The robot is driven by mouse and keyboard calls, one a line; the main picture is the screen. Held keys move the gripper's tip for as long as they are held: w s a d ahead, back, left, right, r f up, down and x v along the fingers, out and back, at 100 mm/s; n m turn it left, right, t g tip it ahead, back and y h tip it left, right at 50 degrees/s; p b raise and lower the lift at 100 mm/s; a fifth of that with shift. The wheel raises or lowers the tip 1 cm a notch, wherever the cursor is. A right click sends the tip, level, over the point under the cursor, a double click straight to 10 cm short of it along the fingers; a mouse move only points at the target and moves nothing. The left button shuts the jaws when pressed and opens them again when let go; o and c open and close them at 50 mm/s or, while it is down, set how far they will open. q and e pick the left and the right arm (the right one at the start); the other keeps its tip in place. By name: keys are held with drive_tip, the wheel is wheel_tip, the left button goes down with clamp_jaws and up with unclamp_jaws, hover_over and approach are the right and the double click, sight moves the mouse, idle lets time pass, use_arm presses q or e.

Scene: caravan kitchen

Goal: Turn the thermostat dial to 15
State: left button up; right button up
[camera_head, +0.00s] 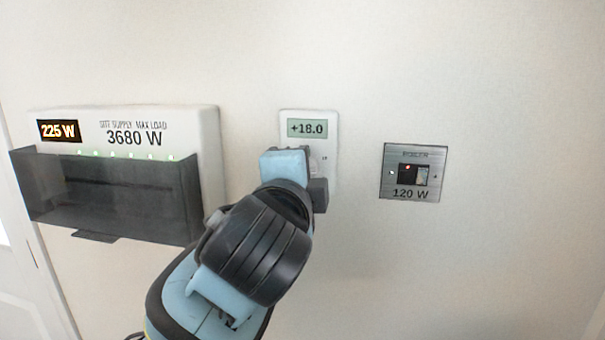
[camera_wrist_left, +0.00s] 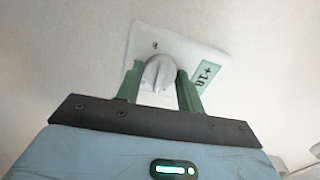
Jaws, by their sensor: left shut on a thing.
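The thermostat (camera_head: 309,116) is a white plate on the wall, and its display reads +18.0 in the head view. Its dial (camera_wrist_left: 158,73) is a round, ridged white knob in the left wrist view. My left gripper (camera_wrist_left: 160,84) has its two green fingers on either side of the dial, shut on it. In the head view my left gripper (camera_head: 305,178) covers most of the dial and the lower part of the plate. My right gripper is in neither view.
A white supply box (camera_head: 207,140) with a dark cover and a 225 W display is on the wall to the left. A metal power switch plate (camera_head: 413,190) marked 120 W is to the right. The wall between is bare.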

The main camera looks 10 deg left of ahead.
use_arm(q)
drive_tip(key=shift+n, duration=2.3)
drive_tip(key=o, duration=1)
drive_tip(key=shift+s, duration=3.9)
